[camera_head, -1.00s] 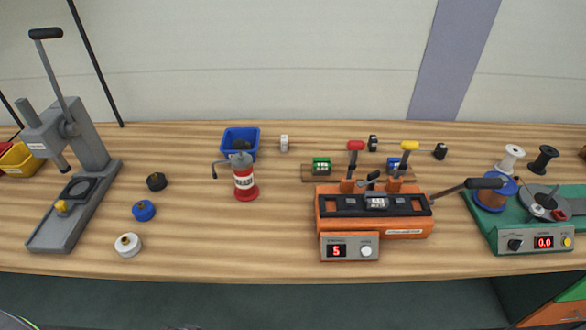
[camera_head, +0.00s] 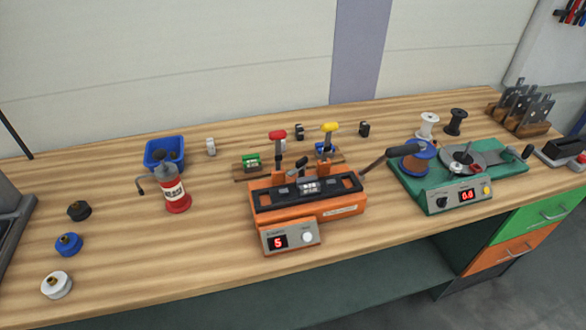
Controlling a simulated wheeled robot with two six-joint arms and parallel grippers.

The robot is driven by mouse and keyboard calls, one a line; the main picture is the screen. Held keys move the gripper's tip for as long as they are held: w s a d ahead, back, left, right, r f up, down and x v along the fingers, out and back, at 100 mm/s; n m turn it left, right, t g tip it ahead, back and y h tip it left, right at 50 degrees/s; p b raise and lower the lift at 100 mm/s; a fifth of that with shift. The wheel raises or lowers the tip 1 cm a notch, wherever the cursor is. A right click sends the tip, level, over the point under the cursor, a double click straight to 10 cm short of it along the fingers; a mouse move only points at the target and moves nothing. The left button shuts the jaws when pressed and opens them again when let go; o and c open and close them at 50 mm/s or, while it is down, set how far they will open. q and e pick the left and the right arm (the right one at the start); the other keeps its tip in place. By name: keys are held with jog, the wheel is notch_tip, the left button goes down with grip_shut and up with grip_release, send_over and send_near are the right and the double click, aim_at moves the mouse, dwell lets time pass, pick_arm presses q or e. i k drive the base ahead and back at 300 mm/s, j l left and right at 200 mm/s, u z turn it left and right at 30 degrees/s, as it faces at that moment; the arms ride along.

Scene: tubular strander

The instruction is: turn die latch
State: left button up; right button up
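An orange machine (camera_head: 318,207) with a black top stands at the middle of the bench. A small grey-and-white block (camera_head: 309,186) sits in its top. A short black-ended lever (camera_head: 297,170) stands just behind the block. Red-tipped (camera_head: 278,135) and yellow-tipped (camera_head: 329,128) levers rise at its back. A long black-handled lever (camera_head: 374,158) sticks out to the right. Its front display (camera_head: 278,243) reads 5. I cannot tell which part is the die latch. Neither of my grippers is in view.
A green machine (camera_head: 445,195) with a blue-rimmed spool (camera_head: 415,162) stands to the right. A red can (camera_head: 175,195) and blue bin (camera_head: 165,150) stand left. Black, blue and white capped pieces (camera_head: 57,285) line the left. A grey press base (camera_head: 15,235) is cut off.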

aim_at(300, 164)
jog(key=l+z, duration=0.2)
jog(key=l, duration=0.65)
jog(key=l+z, duration=0.25)
jog(key=l, duration=0.55)
jog(key=i, duration=0.05)
